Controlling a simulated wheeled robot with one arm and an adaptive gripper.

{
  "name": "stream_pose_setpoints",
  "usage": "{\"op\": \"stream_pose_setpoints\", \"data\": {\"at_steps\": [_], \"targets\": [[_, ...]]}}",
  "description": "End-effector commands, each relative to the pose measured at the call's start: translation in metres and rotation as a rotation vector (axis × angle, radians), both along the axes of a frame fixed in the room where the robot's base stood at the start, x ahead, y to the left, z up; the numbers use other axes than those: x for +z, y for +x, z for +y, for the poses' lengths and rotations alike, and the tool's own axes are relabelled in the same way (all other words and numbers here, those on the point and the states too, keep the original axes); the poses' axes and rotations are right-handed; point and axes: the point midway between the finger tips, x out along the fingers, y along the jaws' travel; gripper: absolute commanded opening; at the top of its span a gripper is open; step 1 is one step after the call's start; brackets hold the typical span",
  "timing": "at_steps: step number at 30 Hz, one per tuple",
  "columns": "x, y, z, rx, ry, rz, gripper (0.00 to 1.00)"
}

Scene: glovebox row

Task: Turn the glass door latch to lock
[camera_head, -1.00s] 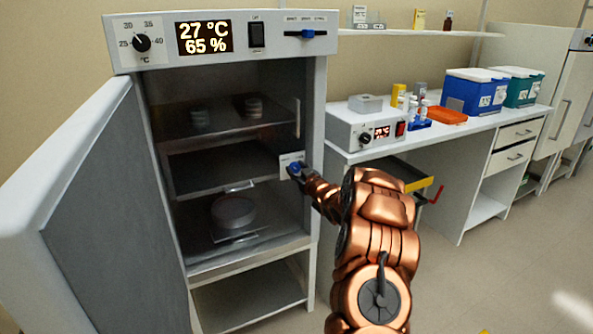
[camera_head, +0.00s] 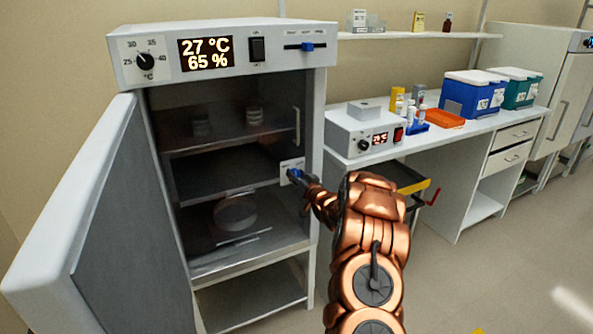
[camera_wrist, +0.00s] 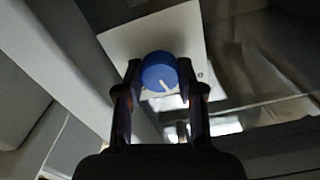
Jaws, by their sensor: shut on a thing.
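The latch is a blue round knob (camera_head: 293,175) on a white plate (camera_head: 287,165), at the right front edge of the incubator opening. In the wrist view the knob (camera_wrist: 158,68) has a white mark pointing down and slightly right, and its plate (camera_wrist: 130,44) lies behind it. My gripper (camera_wrist: 160,80) is shut on the knob, one finger on each side. In the head view the fingers are small and partly hidden by my wrist. The glass door (camera_head: 235,150) looks closed across the opening, with a vertical handle (camera_head: 297,126) above the latch.
The thick outer door (camera_head: 75,220) stands wide open at the left. Inside are shelves with dishes, including a large round dish (camera_head: 236,213). A white bench (camera_head: 440,147) with a control box (camera_head: 345,130) stands right of the incubator.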

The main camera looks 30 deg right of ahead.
Motion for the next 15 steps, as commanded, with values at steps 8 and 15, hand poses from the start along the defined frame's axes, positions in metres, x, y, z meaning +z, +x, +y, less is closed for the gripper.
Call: {"op": "stream_pose_setpoints", "data": {"at_steps": [8,15], "targets": [[0.0020,-0.0001,-0.0003,0.000,0.263,-0.022,0.03],[0.0018,0.0000,-0.0005,0.000,0.489,-0.041,0.03]]}}
